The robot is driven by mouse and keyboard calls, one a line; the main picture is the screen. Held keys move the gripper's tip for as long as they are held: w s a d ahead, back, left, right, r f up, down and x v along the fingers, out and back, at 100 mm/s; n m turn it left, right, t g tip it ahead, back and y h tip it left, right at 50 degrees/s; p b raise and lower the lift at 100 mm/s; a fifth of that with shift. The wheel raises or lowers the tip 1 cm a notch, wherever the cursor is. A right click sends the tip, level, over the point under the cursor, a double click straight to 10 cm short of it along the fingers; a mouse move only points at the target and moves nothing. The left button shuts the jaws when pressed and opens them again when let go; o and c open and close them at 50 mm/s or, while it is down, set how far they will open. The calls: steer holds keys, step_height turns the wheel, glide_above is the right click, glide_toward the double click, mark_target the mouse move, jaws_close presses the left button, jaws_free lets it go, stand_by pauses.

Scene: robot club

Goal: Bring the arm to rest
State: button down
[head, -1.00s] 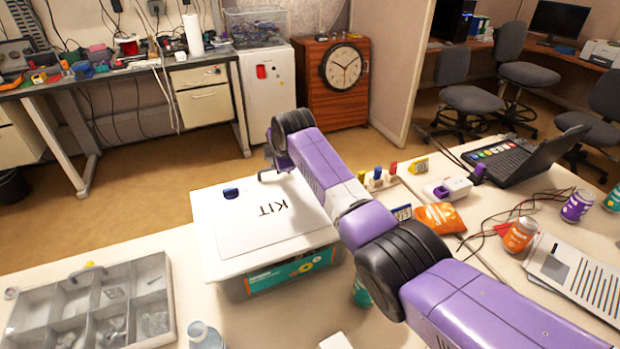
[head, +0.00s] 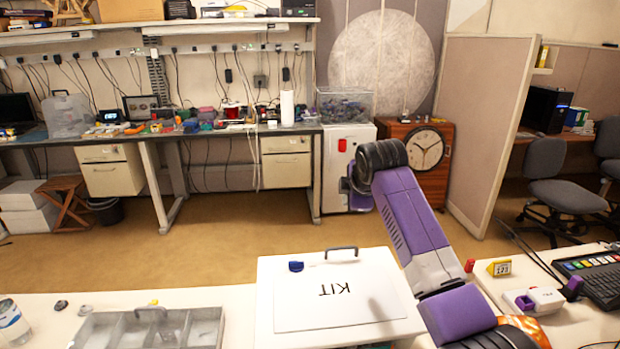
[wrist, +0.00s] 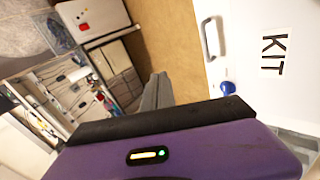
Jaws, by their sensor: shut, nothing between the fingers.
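My purple and black arm reaches out from the lower right in the head view, its far end raised beyond the kit box. The tip of my gripper is hidden there behind the black wrist joint. In the wrist view the grey fingers of my gripper (wrist: 157,92) are together, with nothing between them. The white lid of the kit box (head: 341,291), lettered KIT, lies left of my arm. The lid also shows at the right of the wrist view (wrist: 262,80), apart from the fingers.
A grey compartment tray (head: 205,325) stands left of the kit box. A yellow block (head: 500,268) and a white box (head: 533,300) lie to the right of my arm. A workbench, a white cabinet (head: 347,150) and a wooden clock cabinet (head: 440,185) stand beyond open floor.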

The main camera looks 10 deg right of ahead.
step_height(320, 180, up, 7)
steer(key=w+a+m+t, duration=0.2)
steer(key=m+t, duration=0.1)
steer(key=t, duration=0.1)
steer(key=s+f+m+t, duration=0.2)
steer(key=s+f+m, duration=0.25)
steer(key=s, duration=0.45)
steer(key=s+f+m+t+y, duration=0.1)
steer(key=s+f+m+t, duration=0.15)
steer(key=s+f, duration=0.5)
steer(key=s+f+m+t, duration=0.2)
steer(key=s+f+m, duration=0.2)
steer(key=s, duration=0.6)
steer(key=s+d+f+m+g, duration=0.1)
steer(key=s+d+f+g, duration=0.1)
steer(key=s, duration=1.9)
steer(key=s+d+f+m+g+h, duration=0.1)
steer(key=s+f+g, duration=0.1)
steer(key=s, duration=1.8)
steer(key=shift+s+d+m+g, duration=0.35)
steer(key=shift+m, duration=0.05)
